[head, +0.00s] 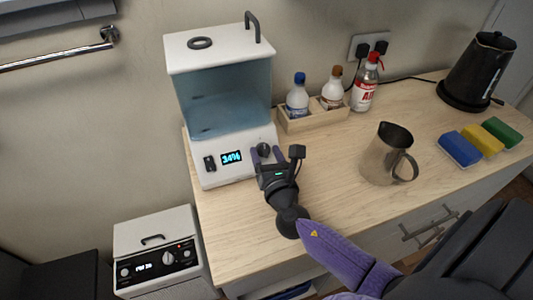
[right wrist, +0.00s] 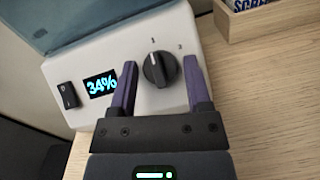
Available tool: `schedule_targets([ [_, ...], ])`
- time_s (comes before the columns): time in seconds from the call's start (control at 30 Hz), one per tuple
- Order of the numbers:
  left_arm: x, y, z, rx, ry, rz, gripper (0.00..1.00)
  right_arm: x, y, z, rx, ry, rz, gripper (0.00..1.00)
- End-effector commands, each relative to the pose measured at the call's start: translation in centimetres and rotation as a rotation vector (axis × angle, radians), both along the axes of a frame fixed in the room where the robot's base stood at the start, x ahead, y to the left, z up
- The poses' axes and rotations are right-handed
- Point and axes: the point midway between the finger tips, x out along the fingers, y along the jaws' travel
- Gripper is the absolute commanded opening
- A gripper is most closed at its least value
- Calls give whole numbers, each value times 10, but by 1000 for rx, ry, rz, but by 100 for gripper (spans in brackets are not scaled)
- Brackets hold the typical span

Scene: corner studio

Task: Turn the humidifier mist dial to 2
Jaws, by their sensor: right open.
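The humidifier (head: 222,100) is a white unit with a translucent blue tank, at the back left of the wooden counter. Its front panel has a switch (right wrist: 68,95), a display (right wrist: 101,85) reading 34%, and a black mist dial (right wrist: 159,69). The dial's white pointer line points roughly up, towards a small mark above it; that mark is too small to read surely. A 3 seems to stand to its upper right. My right gripper (head: 267,151) is open, its purple fingers on either side of the dial with gaps visible in the right wrist view (right wrist: 160,66). My left gripper is out of view.
A wooden box (head: 312,118) with two bottles and a red-capped bottle (head: 365,85) stand right of the humidifier. A metal jug (head: 382,158), several sponges (head: 460,149) and a black kettle (head: 480,70) are farther right. A white appliance (head: 155,245) stands below the counter.

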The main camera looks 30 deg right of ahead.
Motion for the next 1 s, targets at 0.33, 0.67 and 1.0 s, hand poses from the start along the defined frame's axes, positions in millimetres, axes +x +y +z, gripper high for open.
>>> schedule_targets([
  [0.33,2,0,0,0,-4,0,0,0,0,0,0,0,0,10],
  [0.67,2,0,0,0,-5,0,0,0,1,0,19,-4,-13,0],
  [1.0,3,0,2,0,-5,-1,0,0,3,1,184,-44,-136,0],
])
